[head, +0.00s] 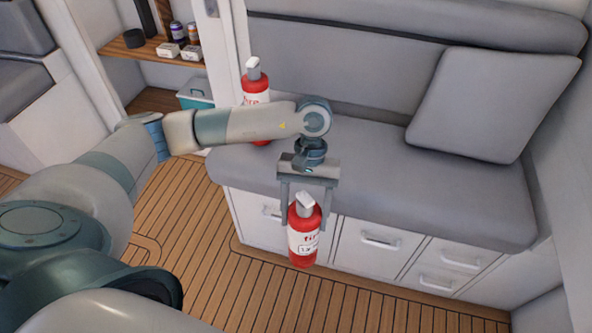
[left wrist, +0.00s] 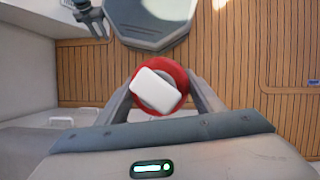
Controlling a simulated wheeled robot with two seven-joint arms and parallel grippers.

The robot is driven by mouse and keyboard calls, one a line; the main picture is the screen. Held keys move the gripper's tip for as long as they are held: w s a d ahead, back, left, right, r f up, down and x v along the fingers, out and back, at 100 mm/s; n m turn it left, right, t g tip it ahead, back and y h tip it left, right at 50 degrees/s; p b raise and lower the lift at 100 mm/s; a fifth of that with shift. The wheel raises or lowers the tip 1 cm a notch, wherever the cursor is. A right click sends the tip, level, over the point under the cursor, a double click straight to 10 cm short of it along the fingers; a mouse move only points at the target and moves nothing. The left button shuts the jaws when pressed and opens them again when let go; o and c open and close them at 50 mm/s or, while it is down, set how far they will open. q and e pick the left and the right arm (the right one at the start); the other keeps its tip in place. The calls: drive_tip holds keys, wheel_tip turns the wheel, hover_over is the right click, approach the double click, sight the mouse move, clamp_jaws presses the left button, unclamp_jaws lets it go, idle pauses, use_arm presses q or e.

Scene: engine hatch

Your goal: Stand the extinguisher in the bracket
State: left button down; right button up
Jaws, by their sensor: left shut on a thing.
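My left gripper (head: 306,207) is shut on a red fire extinguisher (head: 304,243) with a white label and pale top. It hangs roughly upright in front of the bench drawers, above the wooden floor. In the left wrist view the same extinguisher (left wrist: 160,88) shows from above between the two fingers (left wrist: 160,100). A second red extinguisher (head: 255,90) stands at the left end of the grey bench, partly hidden by my left arm. I cannot make out a bracket in either view.
The grey bench (head: 420,190) has a loose cushion (head: 490,103) at its right and white drawers (head: 380,243) below. A wooden shelf (head: 150,46) with small jars and boxes is at the upper left. A teal box (head: 196,92) sits below it. The wooden floor (head: 185,240) is clear.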

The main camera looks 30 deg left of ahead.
sight(296, 242)
use_arm(q)
drive_tip(key=s+f+m, duration=0.1)
drive_tip(key=m, duration=0.1)
drive_tip(key=s+f+m+y, duration=0.1)
drive_tip(key=m, duration=0.1)
drive_tip(key=shift+s+d+f+y, duration=0.1)
drive_tip(key=shift+d+f+y, duration=0.05)
drive_tip(key=shift+f+y, duration=0.15)
